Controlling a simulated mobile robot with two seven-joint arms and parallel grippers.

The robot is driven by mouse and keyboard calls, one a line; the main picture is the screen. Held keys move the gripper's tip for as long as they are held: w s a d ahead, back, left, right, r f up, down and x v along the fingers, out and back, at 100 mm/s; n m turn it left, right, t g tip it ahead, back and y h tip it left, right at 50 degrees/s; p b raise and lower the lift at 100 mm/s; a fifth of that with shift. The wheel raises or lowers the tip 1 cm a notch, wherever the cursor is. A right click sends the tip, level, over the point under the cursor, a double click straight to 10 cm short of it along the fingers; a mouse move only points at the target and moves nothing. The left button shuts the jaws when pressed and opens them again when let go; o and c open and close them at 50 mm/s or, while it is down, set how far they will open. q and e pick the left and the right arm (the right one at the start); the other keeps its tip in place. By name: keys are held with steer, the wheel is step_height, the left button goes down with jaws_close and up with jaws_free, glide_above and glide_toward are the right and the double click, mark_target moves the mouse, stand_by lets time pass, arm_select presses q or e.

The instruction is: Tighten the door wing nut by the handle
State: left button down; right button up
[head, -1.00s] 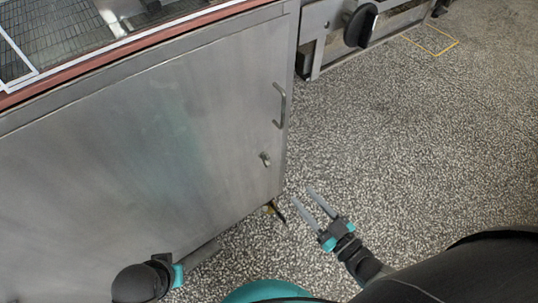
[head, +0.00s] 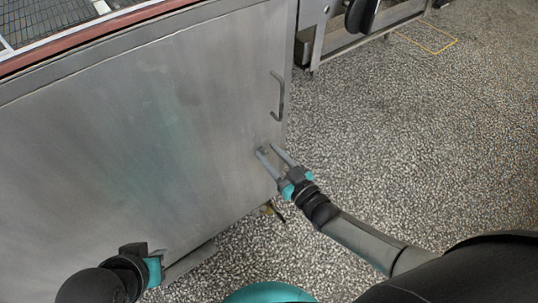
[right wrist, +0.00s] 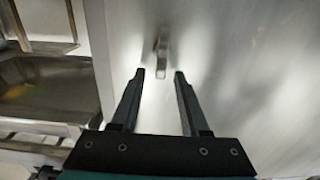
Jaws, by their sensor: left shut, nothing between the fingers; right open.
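The door wing nut (head: 264,150) is a small metal piece on the grey steel door (head: 150,130), below the bent bar handle (head: 278,97) near the door's right edge. My right gripper (head: 267,149) is open, its two fingertips at the wing nut. In the right wrist view, the wing nut (right wrist: 162,55) stands upright just beyond the open fingertips (right wrist: 160,74), lined up with the gap between them. I cannot tell whether either finger touches it. My left gripper (head: 188,263) is shut and empty, low in front of the door's bottom.
The machine's red-brown top edge (head: 90,38) and wire mesh (head: 30,22) are at the upper left. Another steel unit with a black knob (head: 360,14) stands behind at the upper right.

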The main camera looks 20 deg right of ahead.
steer(key=shift+w+a, duration=0.1)
steer(key=shift+w, duration=0.1)
jaws_close()
stand_by(0.3)
